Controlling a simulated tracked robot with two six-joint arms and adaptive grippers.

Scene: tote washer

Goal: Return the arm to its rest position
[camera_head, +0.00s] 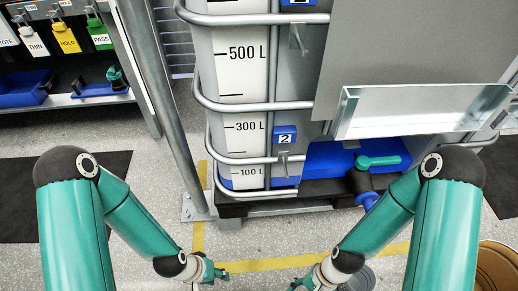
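My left arm comes in from the left, bent at a dark elbow, and its forearm slopes down toward the middle. The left gripper (222,272) shows small and teal near the bottom edge, over the floor by the yellow line, with nothing seen in it. My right arm mirrors it from the right. The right gripper (298,284) is at the bottom edge and partly cut off. The finger gap of each is too small to judge. Both grippers are apart from the tank.
A caged tank (243,80) with litre marks stands ahead on a dark pallet. A teal-handled valve (378,161) sticks out low on it. A metal trough (420,112) hangs at right. A post (165,100) and tag shelf (70,98) stand left. A brown drum (497,268) is lower right.

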